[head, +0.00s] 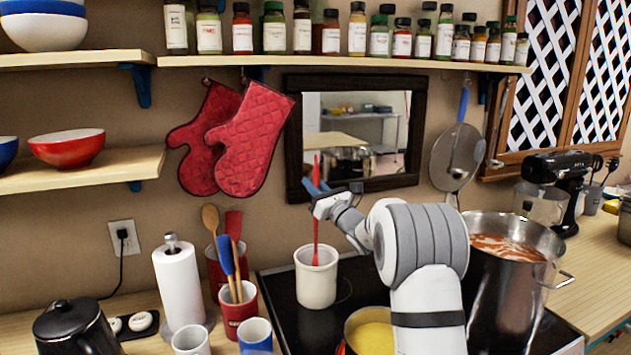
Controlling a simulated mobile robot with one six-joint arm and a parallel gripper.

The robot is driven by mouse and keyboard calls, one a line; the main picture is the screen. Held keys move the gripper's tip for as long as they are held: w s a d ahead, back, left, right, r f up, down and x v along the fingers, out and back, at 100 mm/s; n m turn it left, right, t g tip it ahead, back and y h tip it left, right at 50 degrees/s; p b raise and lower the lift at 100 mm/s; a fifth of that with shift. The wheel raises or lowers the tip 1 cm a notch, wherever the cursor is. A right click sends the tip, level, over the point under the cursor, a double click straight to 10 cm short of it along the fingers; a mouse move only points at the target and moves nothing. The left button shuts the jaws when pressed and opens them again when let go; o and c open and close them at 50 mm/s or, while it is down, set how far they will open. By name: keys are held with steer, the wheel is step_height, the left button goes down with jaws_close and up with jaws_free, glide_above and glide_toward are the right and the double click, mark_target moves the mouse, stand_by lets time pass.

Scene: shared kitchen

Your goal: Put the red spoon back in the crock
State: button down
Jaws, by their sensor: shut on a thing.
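The red spoon (316,228) is upright in my gripper (314,187), which is shut on its upper part. The spoon's lower end overlaps the mouth of a white crock (316,285) on the black stovetop. It looks to be at or just inside the rim; the depth is hard to tell. My gripper is above the crock, apart from it. The inside of the crock is mostly hidden.
A yellow-filled pot (370,338) and a tall soup pot (510,265) stand on the stove. Red holders with utensils (238,310), a paper towel roll (180,285) and mugs (255,335) are at left. A framed mirror (295,140) and red mitts (245,150) hang behind.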

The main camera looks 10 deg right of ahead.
steer(key=shift+f+b, duration=0.85)
steer(key=shift+f, duration=1.8)
jaws_free()
steer(key=b+v, duration=0.7)
steer(key=v, duration=0.4)
stand_by(0.8)
